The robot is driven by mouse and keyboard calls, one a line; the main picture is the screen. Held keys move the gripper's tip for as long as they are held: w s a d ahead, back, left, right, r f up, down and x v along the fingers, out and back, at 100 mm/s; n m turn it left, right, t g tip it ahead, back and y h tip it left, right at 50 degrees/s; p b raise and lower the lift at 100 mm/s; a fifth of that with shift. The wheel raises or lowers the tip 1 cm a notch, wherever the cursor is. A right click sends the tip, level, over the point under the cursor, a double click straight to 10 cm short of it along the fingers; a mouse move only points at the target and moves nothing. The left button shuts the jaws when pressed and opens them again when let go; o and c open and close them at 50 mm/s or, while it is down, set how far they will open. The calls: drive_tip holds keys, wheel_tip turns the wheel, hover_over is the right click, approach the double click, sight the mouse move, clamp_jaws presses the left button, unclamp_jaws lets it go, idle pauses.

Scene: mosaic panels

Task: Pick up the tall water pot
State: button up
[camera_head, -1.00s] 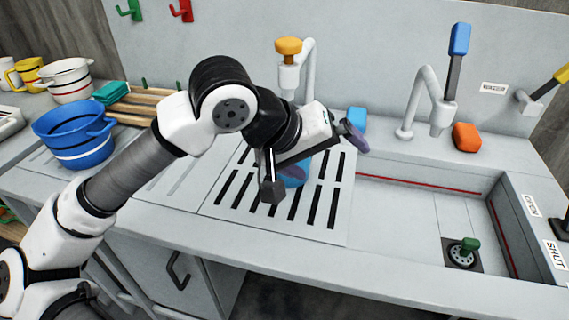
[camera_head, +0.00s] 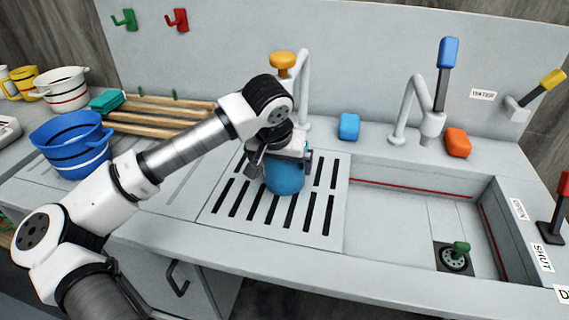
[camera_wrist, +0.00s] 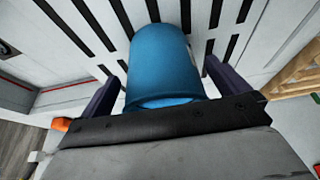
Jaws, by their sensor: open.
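The tall water pot appears as a blue, round-sided vessel (camera_head: 285,183) standing on the slotted drain panel (camera_head: 217,207) left of the sink basin. My gripper (camera_head: 283,164) is above it, and my wrist covers the pot's upper part in the head view. In the wrist view the blue pot (camera_wrist: 163,65) lies between the two dark fingers of my gripper (camera_wrist: 162,70). The fingers are spread, one on each side, with gaps visible beside the pot. The pot's full shape and any handle are hidden.
An orange-topped tap (camera_head: 283,62) stands just behind the panel. A blue block (camera_head: 349,126) and an orange block (camera_head: 457,142) sit on the back ledge. A blue basin (camera_head: 70,147) and a wooden rack (camera_head: 150,118) are to the left. The sink (camera_head: 405,215) is at the right.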

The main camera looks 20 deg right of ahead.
drive_tip(key=w+d, duration=0.1)
drive_tip(key=w+d+p, duration=0.1)
drive_tip(key=shift+w+f, duration=0.3)
drive_tip(key=shift+w, duration=0.1)
drive_tip(key=shift+w+f+p, duration=0.1)
drive_tip(key=shift+f+p, duration=0.2)
drive_tip(key=shift+r, duration=0.1)
drive_tip(key=c, duration=1.4)
drive_tip(key=shift+d+r, duration=0.15)
drive_tip(key=shift+r, duration=0.1)
drive_tip(key=shift+c, duration=0.2)
